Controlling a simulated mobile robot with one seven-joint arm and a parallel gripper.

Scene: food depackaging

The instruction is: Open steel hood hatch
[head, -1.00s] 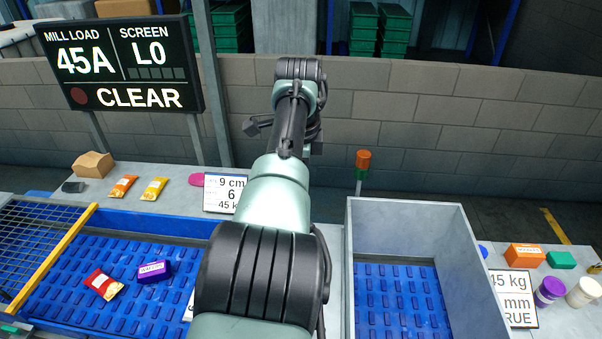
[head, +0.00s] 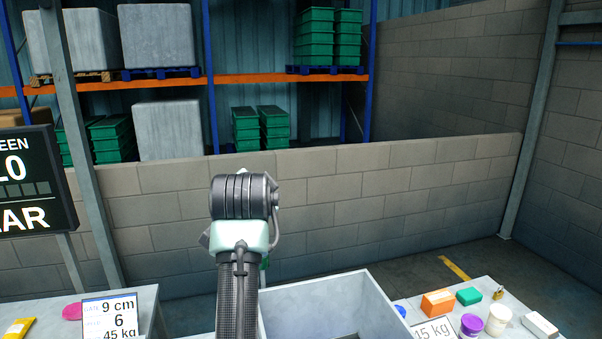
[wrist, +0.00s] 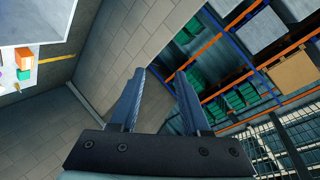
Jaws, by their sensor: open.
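A grey steel-walled box (head: 388,295) stands at the bottom middle of the head view, open at the top, its lower part cut off by the frame. I cannot make out a hood hatch or its handle in either view. My gripper (wrist: 160,76) is open in the wrist view, with two dark fingers apart and nothing between them. Beyond the fingers are the block wall and shelving, well away. In the head view my arm rises in front of the box's left side, and the fingers cannot be made out there.
Right of the box, a table holds an orange block (head: 437,302), a green block (head: 469,296), a purple-lidded tub (head: 471,326) and a white tub (head: 499,320). A sign card (head: 110,317) stands at left. A low block wall (head: 400,200) runs behind; shelving stands beyond.

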